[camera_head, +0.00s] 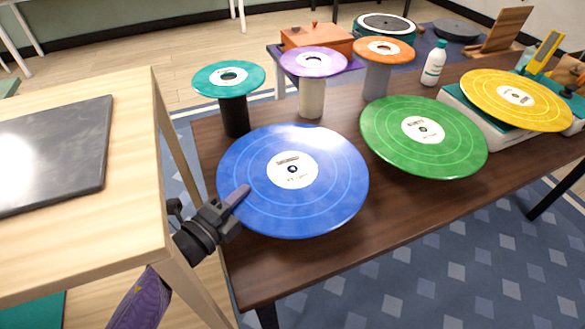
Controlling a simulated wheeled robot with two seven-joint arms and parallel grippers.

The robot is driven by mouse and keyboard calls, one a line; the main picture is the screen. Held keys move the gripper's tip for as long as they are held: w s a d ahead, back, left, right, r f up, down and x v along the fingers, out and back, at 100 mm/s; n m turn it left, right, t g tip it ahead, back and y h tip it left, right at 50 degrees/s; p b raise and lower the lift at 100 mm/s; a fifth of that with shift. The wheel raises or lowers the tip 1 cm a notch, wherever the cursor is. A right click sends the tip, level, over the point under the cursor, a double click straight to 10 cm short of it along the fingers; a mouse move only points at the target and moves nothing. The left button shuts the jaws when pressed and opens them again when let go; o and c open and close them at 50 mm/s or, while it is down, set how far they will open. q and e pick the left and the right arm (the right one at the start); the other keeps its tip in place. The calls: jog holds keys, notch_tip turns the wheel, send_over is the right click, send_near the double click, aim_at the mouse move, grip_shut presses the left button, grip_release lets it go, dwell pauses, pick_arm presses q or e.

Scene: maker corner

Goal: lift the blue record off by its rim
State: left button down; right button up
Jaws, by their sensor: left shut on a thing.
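The blue record (318,205) has a white label and is at the left front of the dark wooden table (300,268). What bears it from below is hidden by the disc. My left gripper (240,196) comes in from the left and is shut on the record's left rim, one finger lying over its top face. The finger below the disc is hidden. The record looks close to level; I cannot tell whether it is raised. My right gripper is not in view.
A green record (450,145) sits close on the right, a yellow one (540,105) beyond it. Small teal (245,84), purple (330,68) and orange (400,51) discs top posts behind. A white bottle (434,64) stands farther back. A light wooden table (130,130) borders my left arm.

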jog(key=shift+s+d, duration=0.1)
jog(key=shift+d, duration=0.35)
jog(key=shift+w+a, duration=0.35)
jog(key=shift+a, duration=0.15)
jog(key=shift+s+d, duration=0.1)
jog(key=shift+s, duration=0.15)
